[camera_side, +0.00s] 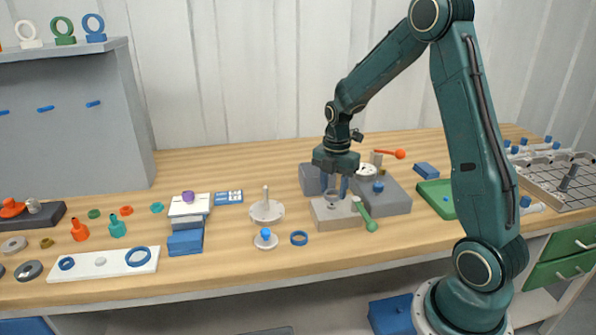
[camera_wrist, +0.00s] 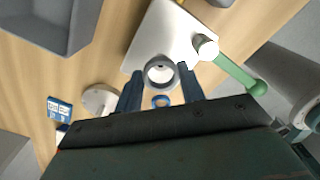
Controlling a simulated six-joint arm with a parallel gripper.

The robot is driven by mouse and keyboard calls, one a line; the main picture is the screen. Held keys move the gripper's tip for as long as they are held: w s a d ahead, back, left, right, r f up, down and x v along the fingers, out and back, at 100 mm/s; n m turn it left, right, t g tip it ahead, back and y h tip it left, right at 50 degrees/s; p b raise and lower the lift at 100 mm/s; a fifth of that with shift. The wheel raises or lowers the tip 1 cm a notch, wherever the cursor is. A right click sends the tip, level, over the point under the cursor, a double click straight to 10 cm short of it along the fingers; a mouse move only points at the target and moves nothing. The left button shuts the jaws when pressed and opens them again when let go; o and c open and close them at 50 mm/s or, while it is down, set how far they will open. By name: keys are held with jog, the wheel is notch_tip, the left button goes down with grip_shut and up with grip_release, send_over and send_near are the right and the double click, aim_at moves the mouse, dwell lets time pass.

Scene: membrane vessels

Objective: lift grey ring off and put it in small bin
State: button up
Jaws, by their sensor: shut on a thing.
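My gripper (camera_side: 334,187) points down over a pale block (camera_side: 336,216) with a green-handled lever (camera_side: 366,214). It is shut on a grey ring (camera_side: 333,199), which shows at the block's top. In the wrist view the grey ring (camera_wrist: 161,72) sits between the fingertips (camera_wrist: 160,82), overlapping the edge of the pale block (camera_wrist: 168,35). The views do not settle whether the ring touches the block. A grey open bin (camera_side: 311,179) stands just behind and left of the block; it also shows at the wrist view's upper left (camera_wrist: 80,25).
A grey box (camera_side: 385,197) stands close right of the block, with a green tray (camera_side: 437,198) beyond. A white disc with an upright peg (camera_side: 266,208) and a blue ring (camera_side: 299,238) lie to the left. Free table lies in front.

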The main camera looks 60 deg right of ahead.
notch_tip(320, 180, up, 17)
dwell(0.4)
jog(key=shift+r, duration=0.2)
dwell(0.5)
jog(key=shift+r, duration=1.3)
send_over(317, 178)
jog(key=w+d, duration=0.3)
jog(key=d, duration=0.2)
notch_tip(317, 178, down, 6)
jog(key=f, duration=1.6)
jog(key=shift+s, duration=0.2)
jog(key=shift+f, duration=2.1)
jog(key=shift+f, duration=0.15)
